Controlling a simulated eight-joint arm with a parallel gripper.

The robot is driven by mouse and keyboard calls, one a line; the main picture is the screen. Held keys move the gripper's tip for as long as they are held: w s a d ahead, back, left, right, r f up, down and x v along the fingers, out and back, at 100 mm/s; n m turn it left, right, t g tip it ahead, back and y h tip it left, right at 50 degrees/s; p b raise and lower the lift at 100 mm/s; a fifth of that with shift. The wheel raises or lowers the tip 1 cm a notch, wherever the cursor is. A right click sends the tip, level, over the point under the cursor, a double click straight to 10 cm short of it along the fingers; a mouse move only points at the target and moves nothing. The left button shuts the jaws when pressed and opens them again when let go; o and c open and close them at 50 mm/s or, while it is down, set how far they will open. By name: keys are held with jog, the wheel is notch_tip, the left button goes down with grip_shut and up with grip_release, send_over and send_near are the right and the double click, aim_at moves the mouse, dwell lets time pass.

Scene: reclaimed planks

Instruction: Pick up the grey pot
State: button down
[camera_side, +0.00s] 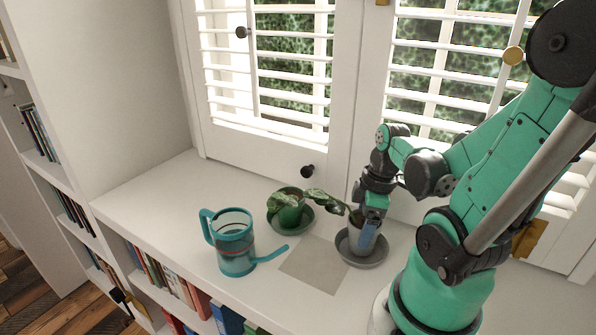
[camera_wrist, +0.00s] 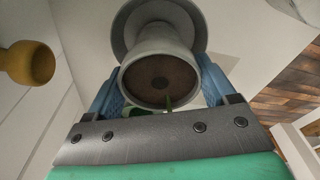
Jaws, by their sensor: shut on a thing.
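The grey pot (camera_side: 358,240) is at the grey saucer (camera_side: 364,263) on the white shelf top, right of centre in the side view. A leafy stem (camera_side: 328,199) leans left from it. My gripper (camera_side: 371,212) comes down over the pot and is shut on it, blue fingers on its sides. In the wrist view the pot (camera_wrist: 150,50) shows its round rim and brown soil (camera_wrist: 160,80) between the blue fingers, with the saucer behind it. I cannot tell whether the pot touches the saucer.
A green pot (camera_side: 290,217) with a plant stands just left, on its own saucer. A teal watering can (camera_side: 236,248) stands further left, its spout pointing right. A flat grey square (camera_side: 313,266) lies bare between them. Shuttered windows (camera_side: 270,75) rise close behind.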

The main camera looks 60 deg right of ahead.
notch_tip(320, 180, up, 22)
dwell(0.9)
jog(key=shift+r, duration=0.1)
notch_tip(320, 180, down, 19)
jog(key=n, duration=0.3)
jog(key=shift+f, duration=1.65)
grip_release()
